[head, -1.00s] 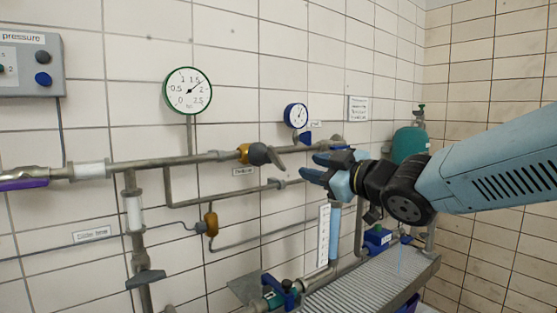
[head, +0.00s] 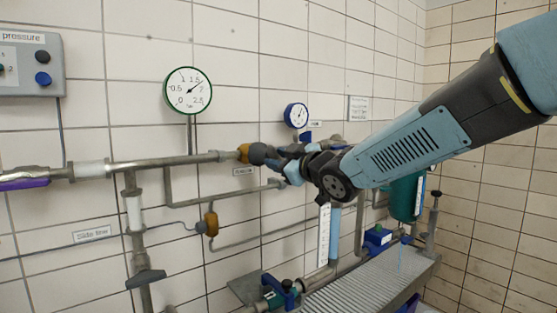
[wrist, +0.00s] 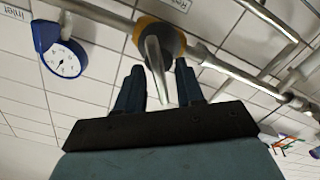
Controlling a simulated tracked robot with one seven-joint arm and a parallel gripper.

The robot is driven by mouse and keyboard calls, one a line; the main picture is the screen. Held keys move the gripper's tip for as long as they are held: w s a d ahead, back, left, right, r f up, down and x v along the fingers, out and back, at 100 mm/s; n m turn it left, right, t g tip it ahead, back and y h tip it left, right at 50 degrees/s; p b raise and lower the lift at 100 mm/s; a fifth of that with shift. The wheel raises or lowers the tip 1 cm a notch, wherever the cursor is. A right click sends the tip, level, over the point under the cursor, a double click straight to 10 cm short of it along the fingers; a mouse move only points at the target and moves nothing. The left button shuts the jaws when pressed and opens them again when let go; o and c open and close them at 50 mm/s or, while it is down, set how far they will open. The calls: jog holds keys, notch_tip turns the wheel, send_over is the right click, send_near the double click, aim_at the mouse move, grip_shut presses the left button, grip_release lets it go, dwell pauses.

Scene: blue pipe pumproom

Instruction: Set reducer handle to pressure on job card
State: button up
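The reducer (head: 244,153) is a brass-coloured body on the horizontal pipe, with a grey knob and lever handle partly hidden by my gripper in the head view. In the wrist view the grey handle (wrist: 157,68) points down between my two dark fingers from the yellow-brown reducer body. My gripper (wrist: 158,90) is open around the handle, with gaps visible on both sides; it also shows at the reducer in the head view (head: 278,158). The green-rimmed gauge (head: 188,91) has a scale from 0 to 2.5, its needle pointing to the upper right. The job card (head: 358,108) is probably the small wall notice; its text is unreadable.
A blue gauge (head: 296,116) is on the wall just above my gripper. A grey pressure box (head: 30,65) with buttons hangs at upper left. Pipes run along the wall, and a grated bench (head: 370,285) stands below. A green tank (head: 405,195) is behind my arm.

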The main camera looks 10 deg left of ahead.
jog(key=shift+w+a, duration=0.25)
jog(key=shift+a, duration=0.05)
grip_shut()
dwell(0.3)
